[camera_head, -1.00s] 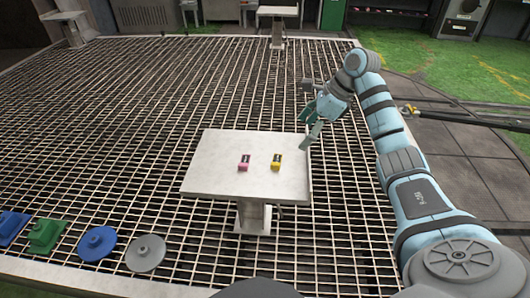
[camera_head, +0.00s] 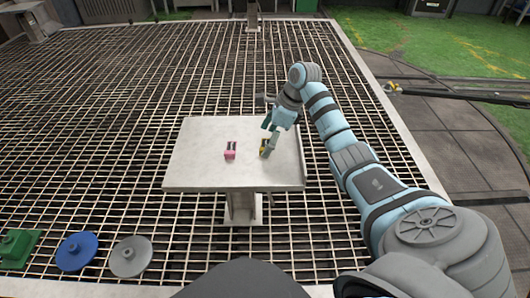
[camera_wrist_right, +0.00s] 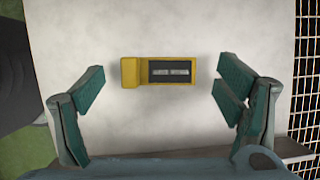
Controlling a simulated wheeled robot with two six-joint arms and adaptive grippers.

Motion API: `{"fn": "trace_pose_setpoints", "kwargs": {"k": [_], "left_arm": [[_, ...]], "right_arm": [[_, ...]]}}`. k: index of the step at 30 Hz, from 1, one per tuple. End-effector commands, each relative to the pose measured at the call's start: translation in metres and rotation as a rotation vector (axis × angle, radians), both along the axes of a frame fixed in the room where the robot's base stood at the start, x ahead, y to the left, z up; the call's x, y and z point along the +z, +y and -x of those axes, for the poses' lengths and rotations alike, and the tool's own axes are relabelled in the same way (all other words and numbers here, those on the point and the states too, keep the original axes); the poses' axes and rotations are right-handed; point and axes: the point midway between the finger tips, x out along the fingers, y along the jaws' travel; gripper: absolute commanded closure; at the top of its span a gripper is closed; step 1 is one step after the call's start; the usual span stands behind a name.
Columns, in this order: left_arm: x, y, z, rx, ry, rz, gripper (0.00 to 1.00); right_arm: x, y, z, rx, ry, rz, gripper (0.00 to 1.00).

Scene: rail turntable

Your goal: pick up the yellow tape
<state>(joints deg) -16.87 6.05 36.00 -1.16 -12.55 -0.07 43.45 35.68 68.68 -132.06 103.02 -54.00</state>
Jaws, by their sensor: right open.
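The yellow tape (camera_wrist_right: 131,72) lies on the pale table (camera_head: 200,165), with a dark labelled face showing in the right wrist view. In the head view the yellow tape (camera_head: 263,153) is partly hidden by my right gripper (camera_head: 268,140). In the right wrist view my right gripper (camera_wrist_right: 160,92) is open, with one finger on each side of the tape and gaps between them. The tape lies a little beyond the middle of the fingers. My left gripper is not in view.
A pink tape-like object (camera_head: 230,153) lies on the table left of the yellow one. Blue (camera_head: 76,252), grey (camera_head: 130,257) and green (camera_head: 18,248) pieces sit on the grating at the lower left. The rest of the tabletop is clear.

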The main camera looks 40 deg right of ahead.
Motion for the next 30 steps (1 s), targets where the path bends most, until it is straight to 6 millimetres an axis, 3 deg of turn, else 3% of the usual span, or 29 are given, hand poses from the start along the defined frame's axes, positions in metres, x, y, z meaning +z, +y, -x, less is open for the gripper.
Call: {"fn": "trace_pose_setpoints", "kwargs": {"k": [6, 13, 18, 30], "left_arm": [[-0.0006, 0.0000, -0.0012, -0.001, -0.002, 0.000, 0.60], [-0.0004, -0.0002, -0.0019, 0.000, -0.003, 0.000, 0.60], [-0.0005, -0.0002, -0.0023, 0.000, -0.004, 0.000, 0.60], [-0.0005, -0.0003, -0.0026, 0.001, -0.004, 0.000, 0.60]], "right_arm": [[-0.0028, 0.0010, -0.0013, 0.001, -0.002, 0.000, 0.14], [-0.0025, 0.0009, -0.0012, 0.001, -0.002, 0.000, 0.51], [-0.0027, 0.0008, -0.0010, 0.000, -0.001, 0.001, 0.62], [-0.0034, 0.0006, -0.0008, 0.000, 0.000, 0.001, 0.77]]}}
